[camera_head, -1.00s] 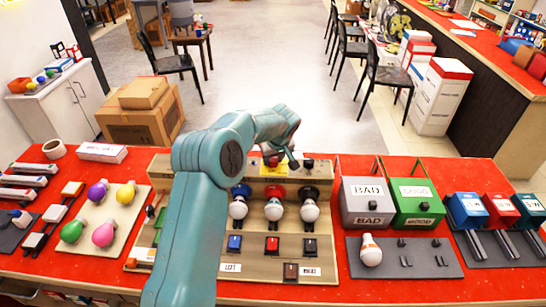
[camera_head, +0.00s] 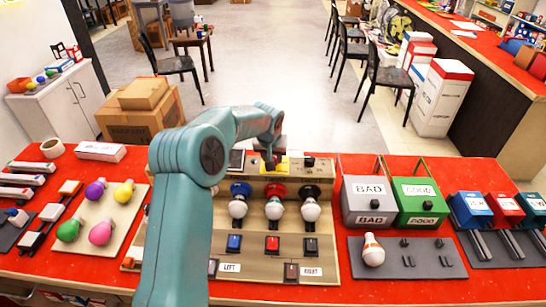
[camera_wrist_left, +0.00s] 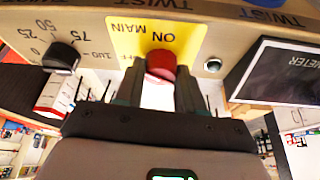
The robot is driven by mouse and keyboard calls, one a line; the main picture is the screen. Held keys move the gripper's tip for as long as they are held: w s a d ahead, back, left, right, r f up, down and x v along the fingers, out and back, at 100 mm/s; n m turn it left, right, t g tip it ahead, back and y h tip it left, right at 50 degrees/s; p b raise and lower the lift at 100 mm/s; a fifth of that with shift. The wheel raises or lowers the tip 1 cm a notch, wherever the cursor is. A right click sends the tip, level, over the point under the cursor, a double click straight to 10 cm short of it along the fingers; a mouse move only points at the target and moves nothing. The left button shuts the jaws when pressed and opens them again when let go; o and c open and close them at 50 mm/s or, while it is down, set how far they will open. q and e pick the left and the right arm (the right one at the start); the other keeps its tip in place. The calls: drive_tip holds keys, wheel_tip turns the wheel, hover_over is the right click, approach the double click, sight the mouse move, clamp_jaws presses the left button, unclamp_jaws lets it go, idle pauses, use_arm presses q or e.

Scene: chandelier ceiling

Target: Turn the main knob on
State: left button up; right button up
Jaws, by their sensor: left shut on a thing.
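The red main knob (camera_wrist_left: 161,64) sits on a yellow panel (camera_wrist_left: 150,32) marked MAIN, ON and OFF in the left wrist view, where the lettering is upside down. My left gripper (camera_wrist_left: 160,92) is shut on the knob, with one dark finger on each side. In the head view my left gripper (camera_head: 271,162) reaches down to the panel at the back of the test board (camera_head: 255,263) and hides the knob. Part of the yellow panel (camera_head: 291,166) shows beside it. I cannot tell which way the knob points. My right gripper is not in view.
A black dial (camera_wrist_left: 61,57) with numbers and a dark meter screen (camera_wrist_left: 290,72) flank the knob. Bulbs stand in blue, red and black sockets (camera_head: 310,192) in front. A grey BAD box (camera_head: 367,199) and a green GOOD box (camera_head: 417,203) stand at the right.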

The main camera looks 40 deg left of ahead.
use_arm(q)
drive_tip(key=m, duration=0.2)
drive_tip(key=m+h, duration=0.1)
drive_tip(key=m, duration=0.1)
drive_tip(key=m+t+h+p, duration=0.1)
drive_tip(key=m, duration=0.1)
drive_tip(key=shift+a+r, duration=0.25)
drive_tip(key=shift+a, duration=0.1)
drive_tip(key=m+h, duration=0.2)
drive_tip(key=m, duration=0.4)
drive_tip(key=shift+w+a, duration=0.1)
drive_tip(key=shift+g, duration=0.3)
drive_tip(key=o, duration=1)
drive_tip(key=shift+f, duration=0.1)
drive_tip(key=shift+h, duration=0.3)
drive_tip(key=v, duration=1.6)
